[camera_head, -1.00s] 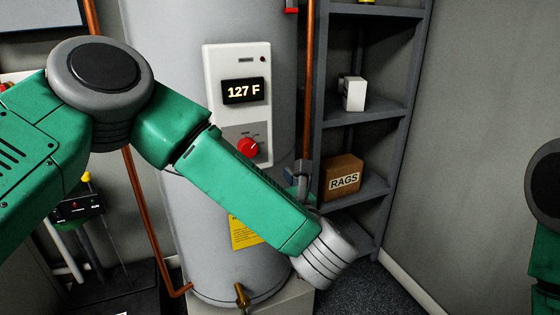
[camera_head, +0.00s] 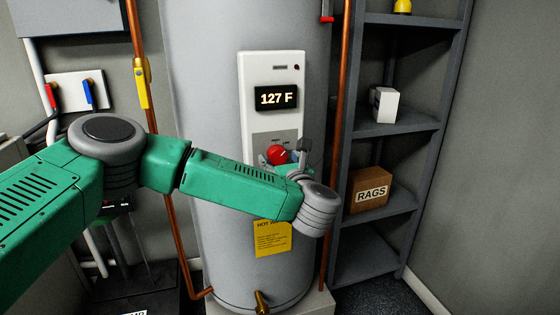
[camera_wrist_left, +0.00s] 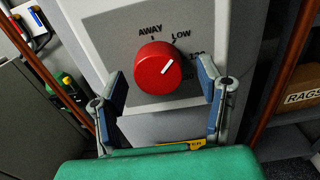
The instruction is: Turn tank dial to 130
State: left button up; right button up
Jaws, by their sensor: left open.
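The tank dial is a round red knob (camera_head: 278,155) on the white control panel (camera_head: 285,70) of the grey tank. The display (camera_head: 276,98) above it reads 127 F. In the left wrist view the dial (camera_wrist_left: 155,70) has a white pointer mark aimed to the upper right, below the LOW label; number labels further right are partly hidden by a finger. My left gripper (camera_head: 292,156) is at the dial, partly hidden behind my wrist. In the left wrist view the gripper (camera_wrist_left: 162,78) is open, one finger on each side of the dial, with visible gaps. My right gripper is out of view.
Copper pipes (camera_head: 337,130) run up both sides of the tank. A grey shelf (camera_head: 392,128) to the right holds a RAGS box (camera_head: 368,189) and a white box (camera_head: 384,104). A yellow label (camera_head: 272,238) and a brass valve (camera_head: 261,301) are lower on the tank.

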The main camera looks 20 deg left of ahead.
pick_arm(q)
jog(key=c, duration=1.2)
jog(key=shift+o, duration=0.2)
jog(key=shift+m, duration=0.3)
jog(key=m+p, duration=0.1)
jog(key=m, duration=0.2)
jog(key=shift+r+m+p, duration=0.1)
jog(key=shift+m+p, duration=0.25)
jog(key=shift+m, duration=0.05)
jog(key=m+p, duration=0.2)
jog(key=m, duration=0.2)
jog(key=shift+m, duration=0.3)
jog(key=m+p, duration=0.2)
jog(key=m, duration=0.3)
jog(key=shift+s+p, duration=0.1)
jog(key=shift+p, duration=0.2)
jog(key=shift+a+m+p, duration=0.1)
jog(key=shift+m+p, duration=0.65)
jog(key=shift+m, duration=1.35)
